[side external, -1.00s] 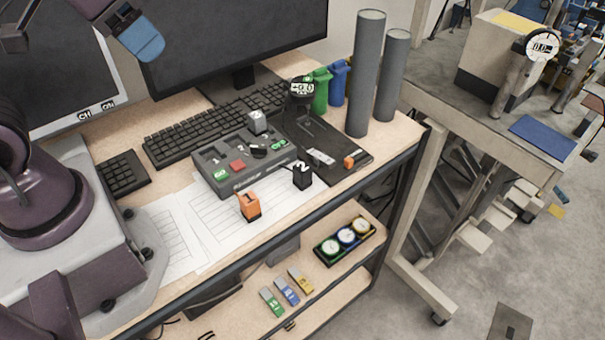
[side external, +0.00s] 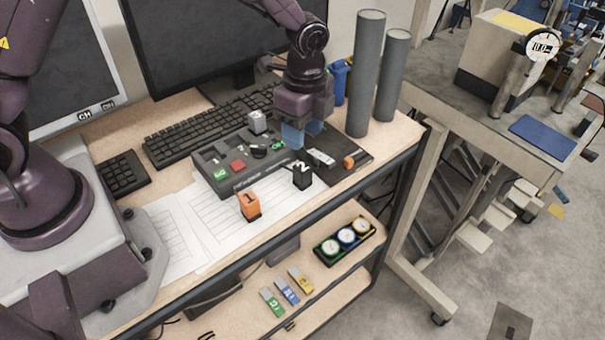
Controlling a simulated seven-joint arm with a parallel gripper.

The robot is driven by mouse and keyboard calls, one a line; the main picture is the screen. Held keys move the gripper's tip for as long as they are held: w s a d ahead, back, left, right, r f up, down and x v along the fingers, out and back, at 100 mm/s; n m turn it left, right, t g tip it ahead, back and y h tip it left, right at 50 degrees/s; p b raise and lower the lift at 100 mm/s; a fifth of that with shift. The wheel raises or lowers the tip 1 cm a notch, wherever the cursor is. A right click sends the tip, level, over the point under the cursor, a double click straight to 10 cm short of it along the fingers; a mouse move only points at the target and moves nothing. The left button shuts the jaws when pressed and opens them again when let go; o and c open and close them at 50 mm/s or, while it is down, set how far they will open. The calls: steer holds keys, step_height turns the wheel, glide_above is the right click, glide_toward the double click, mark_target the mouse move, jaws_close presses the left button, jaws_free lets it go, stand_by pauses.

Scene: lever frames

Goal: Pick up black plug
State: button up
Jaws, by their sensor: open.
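The black plug (side external: 302,176), marked with a white 2, stands on the table at the right end of the white paper sheets, near the front edge. My gripper (side external: 304,134) has blue fingers pointing down and is open. It is above and behind the black plug in the picture, over the area between the grey tray and the black board, apart from the plug. Nothing shows between the fingers.
An orange plug (side external: 249,206) stands to the left of the black plug. A grey tray (side external: 222,189) with small parts lies behind them. A black board (side external: 358,155) holds a metal piece and a small orange block. Tall grey cylinders (side external: 365,75) stand at the right. The table's front edge is close.

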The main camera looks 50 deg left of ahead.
mark_target(303, 166)
steer(key=f, duration=0.2)
steer(key=f+m, duration=0.1)
steer(key=f, duration=0.1)
steer(key=w+f+m, duration=0.1)
steer(key=f, duration=0.1)
steer(key=shift+f, duration=0.25)
steer(key=f, duration=0.4)
steer(key=shift+s+a+f, duration=0.25)
steer(key=shift+a+f, duration=0.1)
steer(key=shift+w+f, duration=0.1)
steer(key=shift+f, duration=0.45)
steer(key=c, duration=0.7)
